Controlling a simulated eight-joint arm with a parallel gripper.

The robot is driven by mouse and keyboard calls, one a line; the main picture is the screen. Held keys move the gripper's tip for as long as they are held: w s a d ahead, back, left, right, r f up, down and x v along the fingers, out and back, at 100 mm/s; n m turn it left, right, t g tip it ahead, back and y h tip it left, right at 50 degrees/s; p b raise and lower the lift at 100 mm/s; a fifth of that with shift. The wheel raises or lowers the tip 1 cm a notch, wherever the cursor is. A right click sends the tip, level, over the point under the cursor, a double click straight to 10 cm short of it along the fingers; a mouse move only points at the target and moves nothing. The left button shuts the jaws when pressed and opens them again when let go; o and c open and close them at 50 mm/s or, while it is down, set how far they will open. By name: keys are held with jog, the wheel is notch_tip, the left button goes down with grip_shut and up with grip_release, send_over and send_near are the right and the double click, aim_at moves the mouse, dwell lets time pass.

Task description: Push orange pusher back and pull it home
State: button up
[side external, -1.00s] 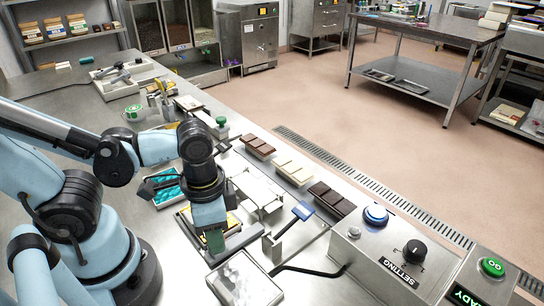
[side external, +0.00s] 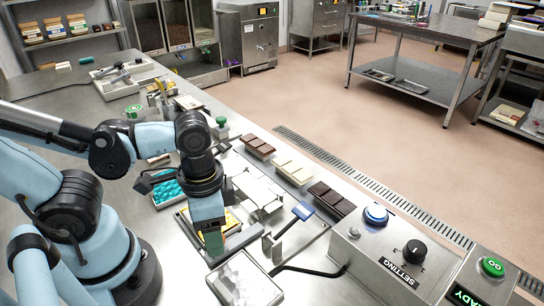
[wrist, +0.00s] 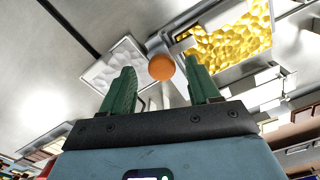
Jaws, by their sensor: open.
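The orange pusher's round knob (wrist: 161,67) shows in the wrist view, on a short metal stem at the edge of a frame with a bright yellow filling (wrist: 238,38). My gripper (wrist: 160,90) is open, with one green finger on each side of the knob's line in the picture. The knob appears just beyond the fingertips; I cannot tell whether it is between them or touching. In the side view my gripper (side external: 213,242) points down beside the yellow-filled frame (side external: 232,222), and the orange knob is hidden there.
A pale metal-framed tray (side external: 243,282) lies close in front of my gripper. A teal-filled tray (side external: 168,191) and chocolate bars (side external: 293,169) lie behind.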

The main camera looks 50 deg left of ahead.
notch_tip(320, 180, up, 11)
dwell(0.7)
jog(key=shift+f, duration=0.15)
jog(key=w+a+f+n+t, duration=0.35)
jog(key=w+a+t, duration=0.3)
jog(key=w, duration=0.45)
jog(key=s+d+r+m+g, duration=0.3)
jog(key=s+d+m+g, duration=0.4)
jog(key=s+m, duration=0.5)
jog(key=shift+m+t, duration=0.25)
jog(key=shift+w+a+f, duration=0.1)
jog(key=shift+w+f, duration=0.15)
jog(key=shift+f, duration=1.65)
jog(key=shift+w+a+f, duration=0.1)
jog(key=shift+w+f, duration=0.1)
jog(key=shift+f, duration=1.75)
jog(key=shift+w+a+f, duration=0.1)
jog(key=shift+w+f, duration=0.15)
jog(key=shift+f, duration=1.65)
